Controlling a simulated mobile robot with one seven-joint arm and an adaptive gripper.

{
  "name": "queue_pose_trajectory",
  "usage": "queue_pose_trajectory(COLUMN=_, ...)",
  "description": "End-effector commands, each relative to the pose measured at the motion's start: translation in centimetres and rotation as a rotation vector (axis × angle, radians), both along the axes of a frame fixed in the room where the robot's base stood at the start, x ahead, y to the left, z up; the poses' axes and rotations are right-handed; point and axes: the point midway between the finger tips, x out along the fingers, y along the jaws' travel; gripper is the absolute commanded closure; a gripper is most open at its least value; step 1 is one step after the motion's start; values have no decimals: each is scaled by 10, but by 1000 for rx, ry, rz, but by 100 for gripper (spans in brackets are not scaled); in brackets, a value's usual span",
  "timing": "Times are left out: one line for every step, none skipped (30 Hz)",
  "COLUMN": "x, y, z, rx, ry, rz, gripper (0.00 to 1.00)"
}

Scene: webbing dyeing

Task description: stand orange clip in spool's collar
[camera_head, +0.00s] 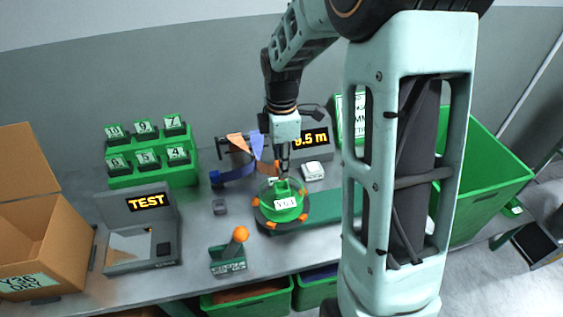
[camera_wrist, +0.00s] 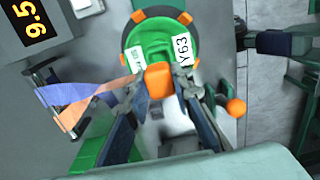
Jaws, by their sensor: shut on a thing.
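The green spool (camera_head: 283,211) with a white Y63 label sits on a dark round base with orange tabs, near the middle of the bench. It also shows at the top of the wrist view (camera_wrist: 150,38). My gripper (camera_head: 284,170) points down over the spool. In the wrist view my gripper (camera_wrist: 160,84) is shut on the orange clip (camera_wrist: 158,80), whose visible end lies against the spool's near part in the picture. The collar is largely hidden, so I cannot tell whether the clip is inside it or just above. The clip is not clear in the head view.
An orange-knobbed lever (camera_head: 240,234) stands front left of the spool. Orange and blue webbing (camera_head: 235,172) hangs behind left. A scale display (camera_head: 310,139) stands behind; a TEST box (camera_head: 140,230), green numbered rack (camera_head: 150,165) and carton (camera_head: 45,240) are left. A green bin (camera_head: 480,180) is right.

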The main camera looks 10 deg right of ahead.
Motion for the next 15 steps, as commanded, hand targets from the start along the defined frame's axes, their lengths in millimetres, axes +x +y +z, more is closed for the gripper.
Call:
queue_pose_trajectory(x=0, y=0, z=-7, rx=0, ry=1, rz=0, gripper=99)
queue_pose_trajectory(x=0, y=0, z=-9, rx=0, ry=1, rz=0, gripper=99)
queue_pose_trajectory(x=0, y=0, z=-12, rx=0, ry=1, rz=0, gripper=99)
queue_pose_trajectory(x=0, y=0, z=-14, rx=0, ry=1, rz=0, gripper=99)
queue_pose_trajectory(x=0, y=0, z=-16, rx=0, ry=1, rz=0, gripper=99)
queue_pose_trajectory(x=0, y=0, z=-19, rx=0, ry=1, rz=0, gripper=99)
queue_pose_trajectory(x=0, y=0, z=-21, rx=0, ry=1, rz=0, gripper=99)
queue_pose_trajectory(x=0, y=0, z=-23, rx=0, ry=1, rz=0, gripper=99)
queue_pose_trajectory(x=0, y=0, z=-26, rx=0, ry=1, rz=0, gripper=99)
queue_pose_trajectory(x=0, y=0, z=-28, rx=0, ry=1, rz=0, gripper=99)
queue_pose_trajectory(x=0, y=0, z=-30, rx=0, ry=1, rz=0, gripper=99)
queue_pose_trajectory(x=0, y=0, z=-33, rx=0, ry=1, rz=0, gripper=99)
queue_pose_trajectory(x=0, y=0, z=-35, rx=0, ry=1, rz=0, gripper=99)
queue_pose_trajectory(x=0, y=0, z=-37, rx=0, ry=1, rz=0, gripper=99)
queue_pose_trajectory(x=0, y=0, z=-40, rx=0, ry=1, rz=0, gripper=99)
